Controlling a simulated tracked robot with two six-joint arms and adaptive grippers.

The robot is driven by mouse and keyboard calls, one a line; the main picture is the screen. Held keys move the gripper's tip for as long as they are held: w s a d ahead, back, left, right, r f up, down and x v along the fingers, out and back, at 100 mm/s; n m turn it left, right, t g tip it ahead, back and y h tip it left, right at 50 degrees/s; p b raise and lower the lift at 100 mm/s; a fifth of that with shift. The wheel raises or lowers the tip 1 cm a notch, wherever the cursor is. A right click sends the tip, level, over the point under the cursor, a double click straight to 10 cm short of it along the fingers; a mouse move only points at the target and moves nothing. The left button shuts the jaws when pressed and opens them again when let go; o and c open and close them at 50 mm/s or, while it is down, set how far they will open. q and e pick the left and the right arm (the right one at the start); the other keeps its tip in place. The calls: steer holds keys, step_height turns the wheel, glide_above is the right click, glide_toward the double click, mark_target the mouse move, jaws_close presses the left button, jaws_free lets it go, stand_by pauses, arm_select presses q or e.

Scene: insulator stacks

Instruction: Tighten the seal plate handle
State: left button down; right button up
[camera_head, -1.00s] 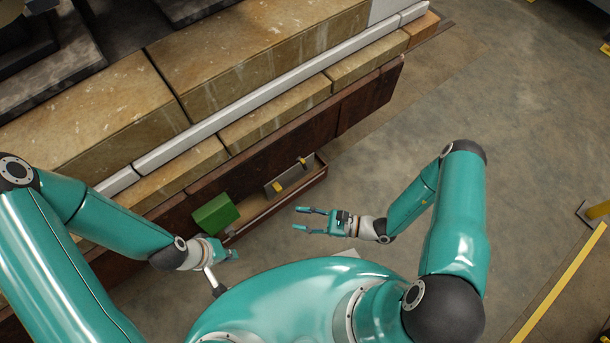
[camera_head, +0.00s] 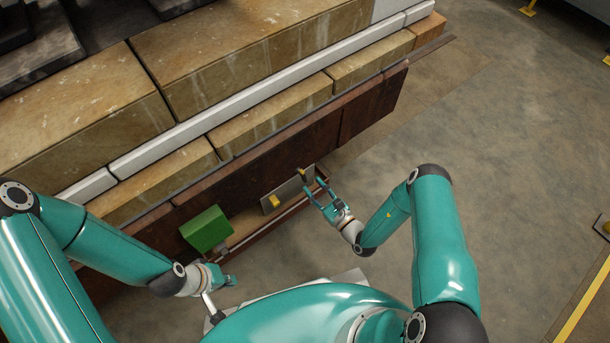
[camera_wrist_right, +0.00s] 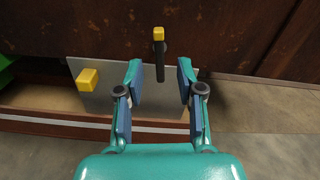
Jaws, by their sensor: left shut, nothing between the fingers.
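The grey seal plate (camera_head: 290,188) is set low against the rusty wall; it also shows in the right wrist view (camera_wrist_right: 105,98). Its handle, a dark bar with a yellow tip (camera_head: 301,171), stands on the plate's right part. In the right wrist view the handle (camera_wrist_right: 159,35) points up, and its lower bar lies between the lines of my fingers. A yellow block (camera_wrist_right: 88,79) is on the plate's left part. My right gripper (camera_head: 315,186) is open in front of the handle; I cannot tell any contact. My left gripper (camera_head: 229,281) is shut and empty, low at the left.
A green box (camera_head: 206,230) sits left of the plate on the same ledge. The rusty wall (camera_head: 275,155) rises behind the plate, with stone blocks (camera_head: 255,55) above. The ledge's raised edge (camera_head: 265,231) runs in front.

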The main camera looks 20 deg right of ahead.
mark_target(305, 176)
steer(key=b+x, duration=0.1)
steer(key=x, duration=0.5)
steer(key=shift+w, duration=0.25)
jaws_close()
steer(key=shift+d, duration=0.15)
